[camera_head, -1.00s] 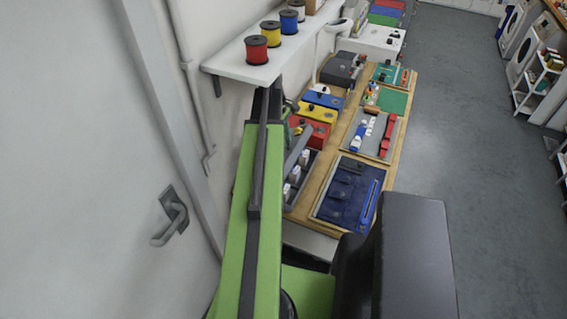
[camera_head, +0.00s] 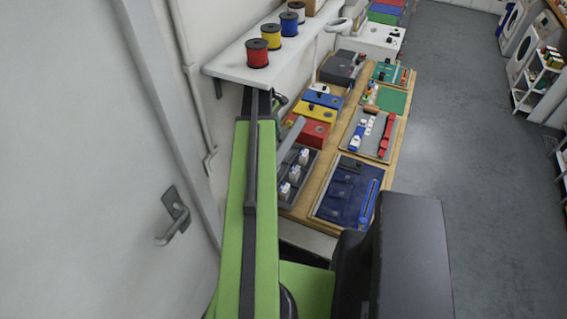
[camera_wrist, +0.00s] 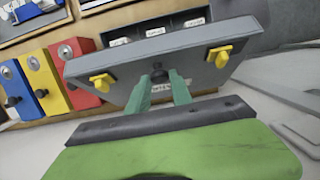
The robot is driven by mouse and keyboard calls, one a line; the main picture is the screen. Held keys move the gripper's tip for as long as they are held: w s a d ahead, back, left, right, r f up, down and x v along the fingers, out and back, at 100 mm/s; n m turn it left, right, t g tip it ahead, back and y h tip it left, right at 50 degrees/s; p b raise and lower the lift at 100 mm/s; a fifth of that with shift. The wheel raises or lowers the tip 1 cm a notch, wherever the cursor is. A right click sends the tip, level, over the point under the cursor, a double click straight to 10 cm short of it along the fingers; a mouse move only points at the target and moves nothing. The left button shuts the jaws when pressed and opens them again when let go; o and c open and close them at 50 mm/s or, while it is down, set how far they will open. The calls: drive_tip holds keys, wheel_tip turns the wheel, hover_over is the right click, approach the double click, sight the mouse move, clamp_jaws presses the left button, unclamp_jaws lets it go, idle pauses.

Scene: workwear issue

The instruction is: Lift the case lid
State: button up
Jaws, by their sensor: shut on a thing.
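The grey case (camera_head: 313,164) stands open on the wooden bench, with several white-topped items inside. Its grey lid (camera_head: 291,138) is raised and tilted up on the wall side. In the wrist view the lid (camera_wrist: 195,60) fills the middle, with two yellow latches (camera_wrist: 103,82) and a dark knob between them. Part of the case's inside (camera_wrist: 155,32) shows beyond the lid. My gripper (camera_wrist: 159,82) has its green fingers closed around the dark knob. In the head view, my arm and the shelf hide most of the gripper.
Red (camera_head: 312,133), yellow (camera_head: 318,112) and blue boxes stand beyond the case. A dark blue tool roll (camera_head: 345,190) and a grey tray (camera_head: 371,145) lie to its right. A white shelf (camera_head: 285,72) with several spools overhangs on the wall side. Open floor lies right.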

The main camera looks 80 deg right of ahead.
drive_tip(key=o, duration=1)
drive_tip(key=shift+c, duration=0.2)
drive_tip(key=shift+r, duration=0.1)
